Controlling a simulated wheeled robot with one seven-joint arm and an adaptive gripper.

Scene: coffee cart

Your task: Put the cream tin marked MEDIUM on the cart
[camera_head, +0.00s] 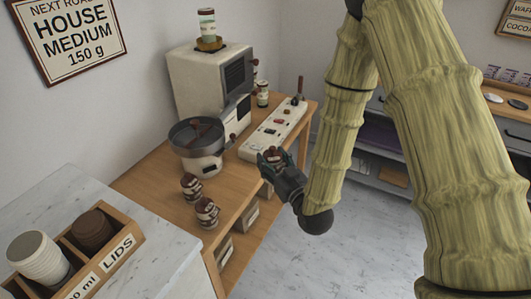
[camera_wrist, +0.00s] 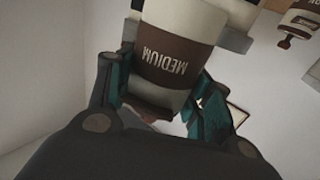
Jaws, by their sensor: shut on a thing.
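A cream tin with a brown band marked MEDIUM (camera_wrist: 172,62) fills the upper middle of the wrist view, its lettering upside down there. My gripper (camera_wrist: 163,95) is shut on this tin, one dark finger on each side. In the head view my gripper (camera_head: 277,163) is at the right front edge of a wooden-topped table (camera_head: 150,188), which may be the cart. The held tin (camera_head: 271,154) shows only as a small brown-topped piece between the fingers. I cannot tell whether it touches anything below.
Two brown-and-cream tins (camera_head: 206,212) stand at the table's front. A round dark-topped machine (camera_head: 197,146), a tall cream machine (camera_head: 210,85) and a long switch panel (camera_head: 272,130) stand behind. A marble counter (camera_head: 150,241) with a cup and lid holder (camera_head: 122,247) is nearer left.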

